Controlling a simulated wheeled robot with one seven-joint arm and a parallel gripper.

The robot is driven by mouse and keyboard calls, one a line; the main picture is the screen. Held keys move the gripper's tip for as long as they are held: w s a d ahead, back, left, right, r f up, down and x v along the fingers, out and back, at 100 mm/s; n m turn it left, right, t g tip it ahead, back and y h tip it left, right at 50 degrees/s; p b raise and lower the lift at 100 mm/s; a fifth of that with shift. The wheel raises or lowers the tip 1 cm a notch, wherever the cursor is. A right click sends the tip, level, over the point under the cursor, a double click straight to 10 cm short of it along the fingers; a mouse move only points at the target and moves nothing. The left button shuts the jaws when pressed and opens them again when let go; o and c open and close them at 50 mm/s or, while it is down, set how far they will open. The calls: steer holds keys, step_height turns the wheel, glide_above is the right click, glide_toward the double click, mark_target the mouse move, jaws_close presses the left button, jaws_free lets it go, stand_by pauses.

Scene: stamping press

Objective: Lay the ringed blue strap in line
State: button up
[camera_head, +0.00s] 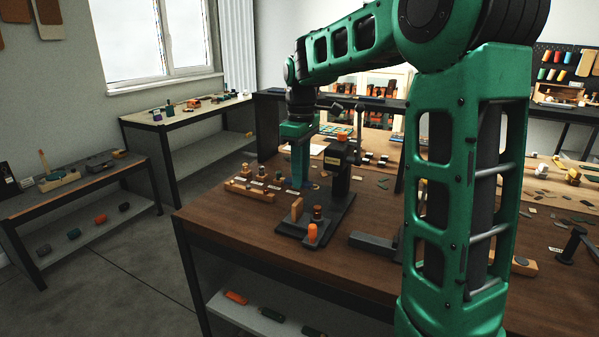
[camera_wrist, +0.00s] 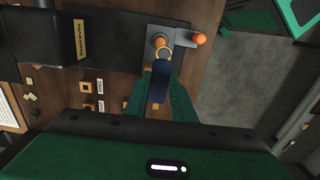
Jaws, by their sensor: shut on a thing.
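My gripper (camera_wrist: 160,90) is shut on a dark blue strap (camera_wrist: 159,82), which shows between its green fingers in the wrist view. A pale yellow ring (camera_wrist: 163,52) shows at the strap's far end, close to an orange-topped post; I cannot tell whether they touch. In the head view my gripper (camera_head: 299,180) points down beside the black stamping press (camera_head: 338,165), over the brown workbench. The strap is too small to make out clearly there. The press base (camera_head: 300,229) carries a wooden block and an orange-handled part (camera_head: 312,233).
A wooden rack (camera_head: 250,191) with small blocks stands left of the press. A dark bar (camera_head: 372,243) lies to its right. More small parts and tools cover the bench's right side. The bench front left is clear. Other benches stand behind and left.

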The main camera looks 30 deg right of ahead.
mark_target(304, 182)
steer(key=shift+s+d, duration=0.1)
steer(key=shift+d, duration=0.45)
steer(key=shift+f, duration=1.85)
steer(key=shift+r, duration=0.1)
steer(key=shift+s, duration=0.1)
steer(key=shift+f, duration=1.2)
steer(key=o, duration=1)
steer(key=shift+c, duration=0.9)
